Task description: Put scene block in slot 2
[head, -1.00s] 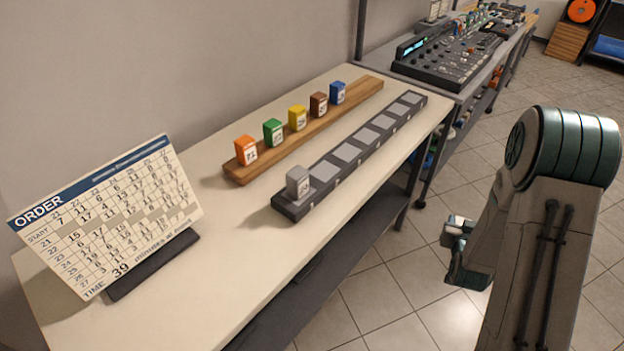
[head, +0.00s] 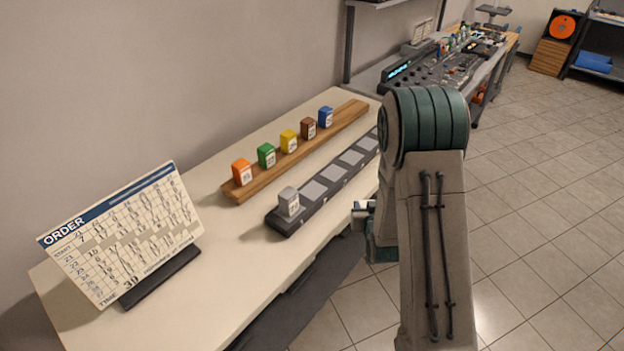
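Scene blocks stand in a row on a wooden rail (head: 234,194): an orange block (head: 242,173), a green block (head: 266,155), a yellow block (head: 288,141), a brown block (head: 309,128) and a blue block (head: 326,117). Their number labels are too small to read surely. A dark slot strip (head: 292,229) lies in front, with a grey block (head: 289,202) in its nearest slot. The slot after it (head: 314,189) is empty, as are the others in view. The strip's far end is hidden by my arm. My gripper (head: 362,212) is beside the table's front edge, away from the blocks; its fingers are unclear.
An order board (head: 130,235) with a number grid stands on the near left of the pale table (head: 215,290). A mixing console (head: 425,75) sits on a farther bench. Tiled floor is open on the right.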

